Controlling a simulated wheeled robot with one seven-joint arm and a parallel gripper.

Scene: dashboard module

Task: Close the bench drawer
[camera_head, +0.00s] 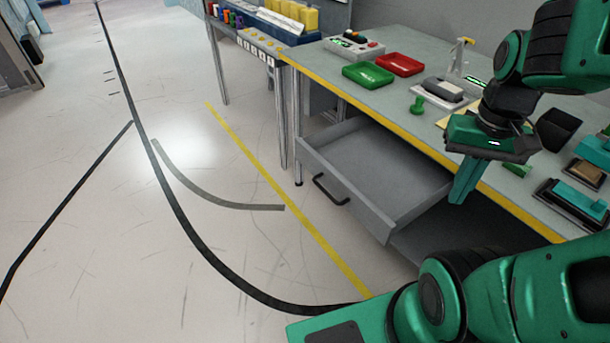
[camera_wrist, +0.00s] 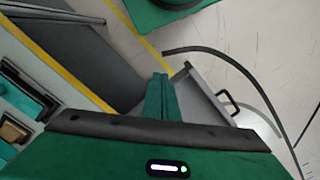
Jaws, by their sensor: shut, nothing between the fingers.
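The bench drawer (camera_head: 345,210) is a grey metal box under the bench, pulled out and empty as far as I see. Its dark handle (camera_head: 328,190) is on the front panel facing the aisle. In the wrist view, the drawer front (camera_wrist: 205,95) and handle (camera_wrist: 229,103) show right of the fingers. My gripper (camera_head: 458,192) points down beside the drawer's right end, in front of the bench edge. Its teal fingers (camera_wrist: 160,97) are together and empty. The fingers hide a bit of the drawer's right side; I cannot tell whether they touch it.
The bench (camera_head: 390,125) has a yellow front edge and holds a green tray (camera_head: 368,75), a red tray (camera_head: 400,64), a control box (camera_head: 354,46) and several devices at right. Open floor (camera_head: 200,220) lies left of the drawer. A dark open space is below it.

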